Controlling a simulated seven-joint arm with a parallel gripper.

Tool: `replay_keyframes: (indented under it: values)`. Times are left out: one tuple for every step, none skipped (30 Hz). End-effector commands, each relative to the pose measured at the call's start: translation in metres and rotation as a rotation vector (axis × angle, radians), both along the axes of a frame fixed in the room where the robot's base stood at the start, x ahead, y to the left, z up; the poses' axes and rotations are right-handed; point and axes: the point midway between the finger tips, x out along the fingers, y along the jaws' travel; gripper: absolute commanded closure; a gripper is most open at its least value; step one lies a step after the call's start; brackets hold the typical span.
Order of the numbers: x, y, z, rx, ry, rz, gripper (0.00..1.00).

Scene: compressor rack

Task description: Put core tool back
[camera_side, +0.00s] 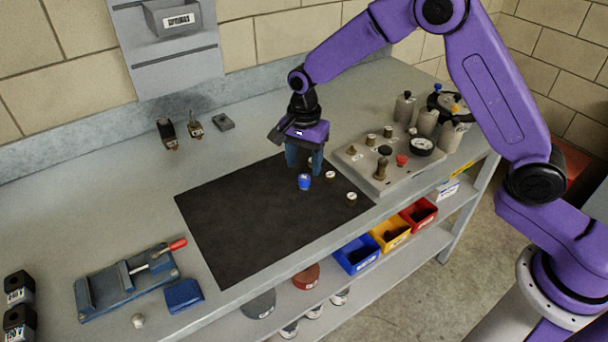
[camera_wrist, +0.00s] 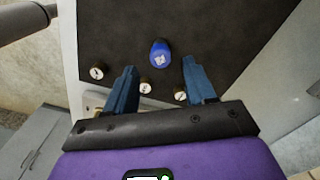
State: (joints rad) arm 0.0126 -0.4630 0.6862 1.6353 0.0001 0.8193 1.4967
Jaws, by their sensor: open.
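A small blue piece with a white label, which I take to be the core tool (camera_side: 304,181), stands on the black mat (camera_side: 250,220). It also shows in the wrist view (camera_wrist: 160,52), ahead of the fingertips and roughly midway between them. My gripper (camera_side: 304,166) points down over the mat's back right part, with its two blue fingers apart. In the wrist view my gripper (camera_wrist: 159,66) is open with no object clamped. Whether the fingers reach down beside the blue piece I cannot tell.
Small brass caps (camera_side: 330,175) stand close by on the mat, one (camera_wrist: 145,88) near the left finger. A fitting plate with gauge (camera_side: 421,146) is at the right. A blue vise (camera_side: 130,280) is front left. Bins (camera_side: 390,234) sit below. The mat's left part is clear.

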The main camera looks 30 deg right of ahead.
Motion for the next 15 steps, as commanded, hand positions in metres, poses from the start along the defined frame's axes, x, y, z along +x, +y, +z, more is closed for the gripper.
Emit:
replay_keyframes:
  values:
    - [0.001,0.001,0.011,0.003,-0.004,0.0,0.45]
    - [0.001,0.001,0.017,0.003,-0.004,0.0,0.45]
    - [0.001,0.0,0.024,0.002,-0.003,0.0,0.45]
    - [0.001,0.0,0.028,0.002,-0.003,-0.001,0.45]
    - [0.001,0.0,0.033,0.002,-0.003,-0.001,0.45]
    - [0.001,0.0,0.038,0.002,-0.003,0.0,0.45]
    - [0.001,0.001,0.042,0.002,-0.003,0.0,0.45]
    - [0.001,0.001,0.045,0.002,-0.003,0.0,0.45]
    - [0.0,0.001,0.048,0.001,-0.002,0.0,0.45]
    - [0.0,0.0,0.05,0.001,-0.001,0.0,0.45]
    - [0.0,0.0,0.052,0.0,0.0,0.0,0.45]
    - [0.0,0.0,0.053,0.0,0.0,0.0,0.45]
    - [0.0,0.0,0.054,0.0,0.0,-0.001,0.45]
    - [0.0,0.0,0.055,0.0,0.0,-0.001,0.45]
    - [0.0,0.0,0.056,0.0,0.0,-0.001,0.45]
